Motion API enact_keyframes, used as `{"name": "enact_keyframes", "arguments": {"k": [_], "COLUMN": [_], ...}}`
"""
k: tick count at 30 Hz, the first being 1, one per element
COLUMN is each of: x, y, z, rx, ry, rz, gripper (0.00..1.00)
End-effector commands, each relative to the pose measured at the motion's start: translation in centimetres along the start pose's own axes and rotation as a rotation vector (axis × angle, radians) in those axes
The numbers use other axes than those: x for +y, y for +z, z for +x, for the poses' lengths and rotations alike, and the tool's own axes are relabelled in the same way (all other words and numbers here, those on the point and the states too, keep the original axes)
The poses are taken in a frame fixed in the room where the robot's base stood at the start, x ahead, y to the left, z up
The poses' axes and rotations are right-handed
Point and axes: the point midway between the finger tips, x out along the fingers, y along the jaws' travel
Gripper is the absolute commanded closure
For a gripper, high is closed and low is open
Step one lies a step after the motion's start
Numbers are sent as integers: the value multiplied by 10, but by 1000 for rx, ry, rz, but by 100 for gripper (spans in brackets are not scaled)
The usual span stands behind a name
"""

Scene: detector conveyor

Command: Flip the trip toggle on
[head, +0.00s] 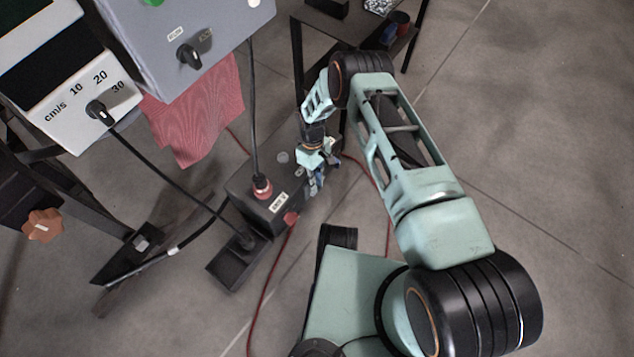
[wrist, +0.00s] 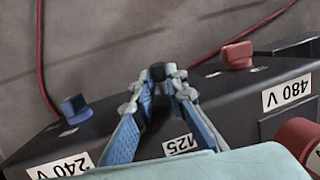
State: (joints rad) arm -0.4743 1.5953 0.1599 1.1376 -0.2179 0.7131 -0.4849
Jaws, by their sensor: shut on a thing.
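No part in view is clearly marked as the trip toggle. A grey control box (head: 190,45) at the upper left of the head view bears a black knob (head: 188,56) between two small labels, too small to read. My gripper (head: 316,183) is well away from that box, low at a black socket box (head: 243,190). In the wrist view my gripper (wrist: 162,78) has its blue fingers close together around a small dark piece (wrist: 157,70) above the "125" label (wrist: 181,145). The fingers hide most of that piece.
The socket box also carries a blue part (wrist: 75,108) by "240 V" and a red part (wrist: 237,55) by "480 V". A red plug (head: 262,187) with a black cable stands in it. A speed panel (head: 75,110) and pink cloth (head: 197,110) are left. Red cables cross the floor.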

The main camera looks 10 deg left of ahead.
Motion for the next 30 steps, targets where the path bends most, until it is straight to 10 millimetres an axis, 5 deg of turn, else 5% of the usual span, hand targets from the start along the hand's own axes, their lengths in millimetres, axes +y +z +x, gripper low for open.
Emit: {"name": "enact_keyframes", "arguments": {"k": [17, 18, 22, 30], "x": [0, 0, 0, 0], "y": [0, 0, 0, 0], "z": [0, 0, 0, -1], "rx": [-31, -31, -30, -29], "ry": [-2, -2, -1, -1], "rz": [6, 6, 6, 5], "gripper": [100, 85, 71, 70]}}
